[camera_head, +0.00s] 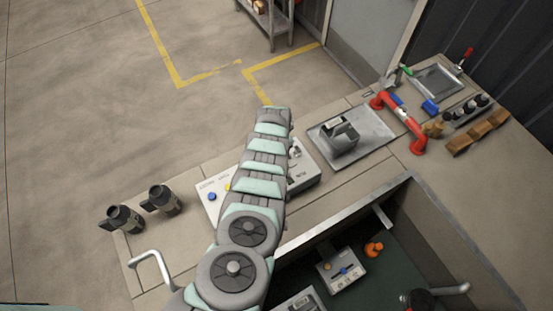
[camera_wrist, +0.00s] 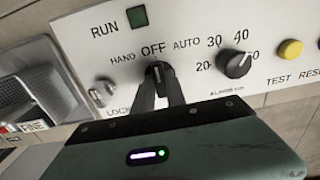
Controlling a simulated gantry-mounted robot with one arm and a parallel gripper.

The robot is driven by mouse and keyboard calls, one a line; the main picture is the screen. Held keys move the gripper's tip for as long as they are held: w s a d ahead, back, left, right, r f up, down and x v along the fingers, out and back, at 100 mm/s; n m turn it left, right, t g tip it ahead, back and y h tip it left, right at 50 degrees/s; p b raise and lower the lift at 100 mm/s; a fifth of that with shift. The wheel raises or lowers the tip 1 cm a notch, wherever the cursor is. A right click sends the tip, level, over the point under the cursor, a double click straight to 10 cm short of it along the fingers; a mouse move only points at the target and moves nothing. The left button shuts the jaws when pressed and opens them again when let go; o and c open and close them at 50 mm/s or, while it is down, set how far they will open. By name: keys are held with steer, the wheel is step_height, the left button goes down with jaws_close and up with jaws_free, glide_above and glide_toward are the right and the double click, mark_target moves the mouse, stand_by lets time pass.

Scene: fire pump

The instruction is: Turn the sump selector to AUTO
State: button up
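The sump selector (camera_wrist: 159,75) is a small dark knob on a pale panel (camera_wrist: 95,55) in the wrist view, below the labels HAND, OFF and AUTO. Its light mark points up at OFF; AUTO is to the right. My gripper (camera_wrist: 159,84) has its two dark fingers on either side of the knob, with a narrow gap that the knob seems to fill. It looks shut on the knob, which the fingers partly hide. In the head view my arm covers the selector and the gripper; part of the panel (camera_head: 306,177) shows beside it.
A dark numbered dial (camera_wrist: 235,63) sits just right of the selector, with a yellow TEST button (camera_wrist: 290,49) beyond. A dark green RUN square (camera_wrist: 138,15) is above. A toggle by LOCK (camera_wrist: 103,88) is at left. An open drawer (camera_head: 395,255) lies in front of the bench.

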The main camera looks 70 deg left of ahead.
jaws_close()
steer(key=shift+f+m, duration=0.1)
steer(key=shift+m, duration=0.3)
steer(key=m+b, duration=0.2)
steer(key=m, duration=0.2)
steer(key=shift+f+m, duration=0.1)
steer(key=shift+m, duration=0.2)
steer(key=m+b, duration=0.3)
steer(key=m, duration=0.1)
steer(key=shift+m, duration=0.4)
steer(key=shift+m+b, duration=0.75)
steer(key=shift+m, duration=0.05)
steer(key=o, duration=0.6)
jaws_free()
